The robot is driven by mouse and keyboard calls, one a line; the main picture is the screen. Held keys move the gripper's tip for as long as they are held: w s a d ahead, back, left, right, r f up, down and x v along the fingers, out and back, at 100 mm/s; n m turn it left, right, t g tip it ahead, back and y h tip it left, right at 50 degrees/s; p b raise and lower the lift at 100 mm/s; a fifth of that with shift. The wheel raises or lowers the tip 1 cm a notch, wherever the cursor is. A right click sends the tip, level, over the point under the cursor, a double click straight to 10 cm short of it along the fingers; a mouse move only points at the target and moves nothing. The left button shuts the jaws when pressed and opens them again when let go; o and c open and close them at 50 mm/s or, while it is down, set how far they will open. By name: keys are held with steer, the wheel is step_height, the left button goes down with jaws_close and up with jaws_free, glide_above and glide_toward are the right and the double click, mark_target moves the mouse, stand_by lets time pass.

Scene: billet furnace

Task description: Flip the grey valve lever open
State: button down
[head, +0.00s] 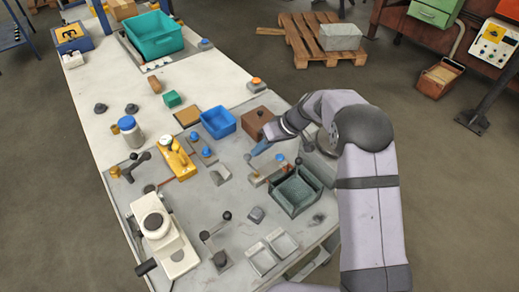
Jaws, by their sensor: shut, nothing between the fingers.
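My gripper (258,149) is at the right middle of the bench, pointing down and left with its blue-tipped fingers shut and empty. Below it is a small grey block fixture (262,175) with a dark knob and a reddish knob near it; I cannot tell whether the fingers touch it. A grey lever with a dark knob (137,163) stands at the left edge of the bench. Another lever with dark knobs (216,228) stands on a grey plate near the front. I cannot tell for sure which is the valve lever, or how it is set.
A blue bin (218,121) and a yellow device (178,160) are to the left. A white machine (165,235) fills the front left.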

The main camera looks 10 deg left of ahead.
mark_target(247, 156)
steer(key=shift+a+f+n+g+b, duration=0.1)
steer(key=shift+a+n+g+b, duration=0.2)
steer(key=shift+n+b, duration=0.25)
steer(key=n+g+b, duration=0.1)
steer(key=a+n+b, duration=0.1)
steer(key=n, duration=0.1)
steer(key=a+n+g, duration=0.1)
steer(key=n, duration=0.1)
steer(key=shift+s+g+h+b, duration=0.25)
steer(key=shift+g+h+b, duration=0.05)
steer(key=shift+b, duration=0.1)
steer(key=shift+s+a+b, duration=0.6)
steer(key=shift+a+b, duration=0.05)
steer(key=shift+b, duration=0.4)
steer(key=s+n, duration=0.1)
steer(key=s+a+n+g+h, duration=0.1)
steer(key=s+n, duration=0.1)
steer(key=shift+g+p, duration=0.3)
steer(key=shift+r, duration=0.2)
